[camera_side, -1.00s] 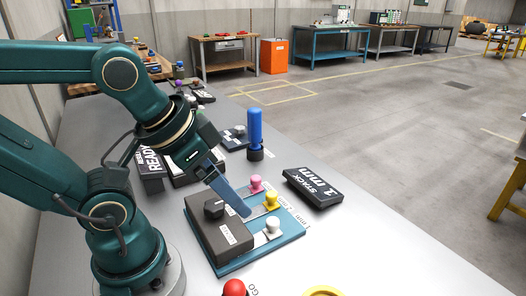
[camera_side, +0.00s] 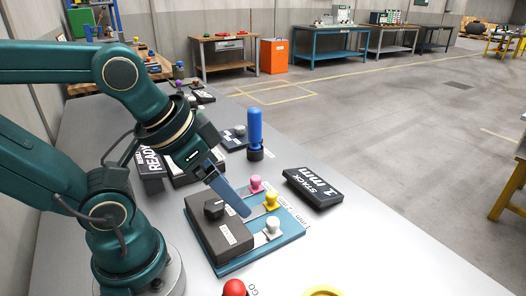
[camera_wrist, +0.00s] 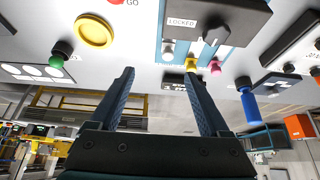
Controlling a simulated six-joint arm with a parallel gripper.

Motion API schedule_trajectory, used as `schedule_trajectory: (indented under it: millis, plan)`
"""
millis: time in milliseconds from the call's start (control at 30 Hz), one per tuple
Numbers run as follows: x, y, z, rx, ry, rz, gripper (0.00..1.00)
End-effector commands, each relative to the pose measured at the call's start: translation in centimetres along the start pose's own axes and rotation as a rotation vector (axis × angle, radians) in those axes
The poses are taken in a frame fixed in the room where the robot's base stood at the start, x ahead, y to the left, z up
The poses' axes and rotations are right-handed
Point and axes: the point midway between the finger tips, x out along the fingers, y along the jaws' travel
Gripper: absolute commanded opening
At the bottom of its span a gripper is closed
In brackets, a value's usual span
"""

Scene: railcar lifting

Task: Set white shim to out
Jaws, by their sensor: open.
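The white shim's knob (camera_side: 272,225) stands on a pale tab at the front of the blue base (camera_side: 290,235), beside the grey block (camera_side: 222,228). It also shows in the wrist view (camera_wrist: 168,50). The yellow knob (camera_side: 271,203) and pink knob (camera_side: 256,183) stand behind it in a row. A black knob (camera_side: 213,208) sits on the block, whose label reads LOCKED in the wrist view. My gripper (camera_side: 243,209) is over the block, its fingers slanting down toward the knobs. In the wrist view my gripper (camera_wrist: 159,74) is open with nothing between its fingers.
A black STACK display (camera_side: 313,187), seeming to read 1 mm, lies right of the base. A blue upright handle (camera_side: 255,130) stands behind. A red button (camera_side: 234,288) and a yellow ring (camera_side: 323,291) are in front. Bare tabletop lies to the right.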

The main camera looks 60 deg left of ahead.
Motion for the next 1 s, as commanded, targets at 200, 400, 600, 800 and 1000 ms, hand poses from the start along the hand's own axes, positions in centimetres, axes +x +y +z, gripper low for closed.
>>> schedule_trajectory:
  millis: [200,400,600,800,1000]
  plan:
    - [0.0,0.0,0.0,0.0,0.0,0.0,0.8]
    - [0.0,0.0,0.0,0.0,0.0,0.0,0.8]
    - [-0.5,0.0,-1.0,-0.049,0.015,0.0,0.63]
    - [0.4,-0.3,-3.6,-0.138,-0.07,-0.011,0.63]
    - [3.3,-0.8,-5.8,-0.225,-0.207,-0.034,0.63]
